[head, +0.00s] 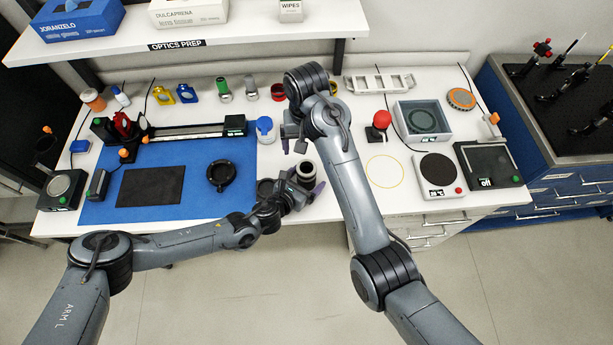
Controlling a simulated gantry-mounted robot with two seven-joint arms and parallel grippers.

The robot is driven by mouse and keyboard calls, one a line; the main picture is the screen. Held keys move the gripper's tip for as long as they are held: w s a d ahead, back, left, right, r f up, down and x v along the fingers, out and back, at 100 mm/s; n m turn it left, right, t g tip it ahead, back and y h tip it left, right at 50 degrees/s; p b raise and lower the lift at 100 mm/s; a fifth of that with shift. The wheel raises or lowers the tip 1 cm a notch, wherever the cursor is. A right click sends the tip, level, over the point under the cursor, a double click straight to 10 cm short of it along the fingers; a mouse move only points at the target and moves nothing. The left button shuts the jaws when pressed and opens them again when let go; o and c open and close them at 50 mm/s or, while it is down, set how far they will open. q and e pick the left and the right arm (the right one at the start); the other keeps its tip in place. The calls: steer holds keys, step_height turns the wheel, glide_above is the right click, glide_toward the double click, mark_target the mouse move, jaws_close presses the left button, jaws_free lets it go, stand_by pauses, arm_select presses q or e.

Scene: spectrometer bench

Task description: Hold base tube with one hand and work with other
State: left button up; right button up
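A short dark cylinder with a pale ring at its top (307,170), which looks like the base tube, stands upright near the front edge of the bench, right of the blue mat. My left gripper (300,192) reaches in low from the left and is at this cylinder's near side. Its fingers overlap the cylinder in the picture, and I cannot tell whether they are closed on it. My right gripper (294,146) points down just behind and above the cylinder, apart from it. No object shows between its fingers, which look spread. My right forearm hides part of the bench.
The blue mat (230,160) carries a black pad (150,186), a black ring (220,175) and a rail (190,131). A red-topped device (379,124), a grey box (422,121) and a round-topped plate (437,172) stand right. A shelf (230,35) overhangs the back.

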arm_select(q)
steer(key=shift+s, duration=0.1)
steer(key=v, duration=1)
steer(key=shift+s+a+r+p, duration=0.15)
steer(key=shift+s+r+p, duration=0.05)
steer(key=shift+p, duration=0.1)
